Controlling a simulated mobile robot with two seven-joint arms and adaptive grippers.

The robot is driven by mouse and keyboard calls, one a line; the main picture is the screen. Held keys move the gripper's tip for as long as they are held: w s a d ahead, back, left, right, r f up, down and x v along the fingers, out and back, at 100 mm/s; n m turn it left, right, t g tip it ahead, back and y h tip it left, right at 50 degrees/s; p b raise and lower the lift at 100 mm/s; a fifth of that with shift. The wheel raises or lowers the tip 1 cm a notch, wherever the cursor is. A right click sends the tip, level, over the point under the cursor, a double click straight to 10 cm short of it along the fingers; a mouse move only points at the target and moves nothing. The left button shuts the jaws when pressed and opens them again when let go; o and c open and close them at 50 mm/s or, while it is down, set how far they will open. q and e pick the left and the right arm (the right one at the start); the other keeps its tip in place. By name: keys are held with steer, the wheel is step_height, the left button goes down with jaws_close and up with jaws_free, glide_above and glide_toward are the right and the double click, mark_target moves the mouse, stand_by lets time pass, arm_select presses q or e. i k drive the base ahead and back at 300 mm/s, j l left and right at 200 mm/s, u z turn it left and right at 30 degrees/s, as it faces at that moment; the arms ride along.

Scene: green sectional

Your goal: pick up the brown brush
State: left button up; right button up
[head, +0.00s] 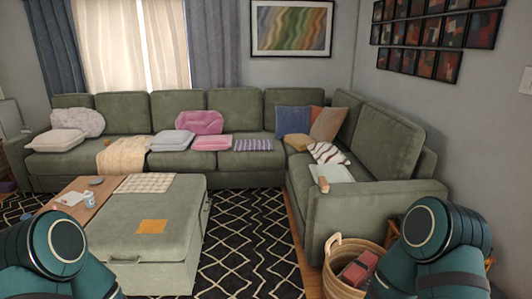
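A small brown object (323,185), likely the brown brush, lies on the right part of the green sectional. It is beside the left edge of a flat white item (337,173), near the seat's front edge; it is too small to make out bristles. Only teal links of my two arms show, at the bottom left and bottom right corners. Both grippers are out of view, and neither arm is near the brown object.
A wicker basket (338,288) holding red items stands before the sofa's right arm (375,205). The patterned rug (250,235) between is clear.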

mark_target(323, 183)
steer(key=i+l+u, duration=0.15)
steer(key=i, duration=1.35)
steer(key=i+z, duration=0.25)
steer(key=i, duration=0.25)
steer(key=i+j+z, duration=0.2)
steer(key=i, duration=0.3)
steer(key=i+j+z, duration=0.25)
steer(key=i, duration=0.25)
steer(key=i+j+z, duration=0.2)
steer(key=i+j, duration=0.15)
steer(key=i, duration=0.15)
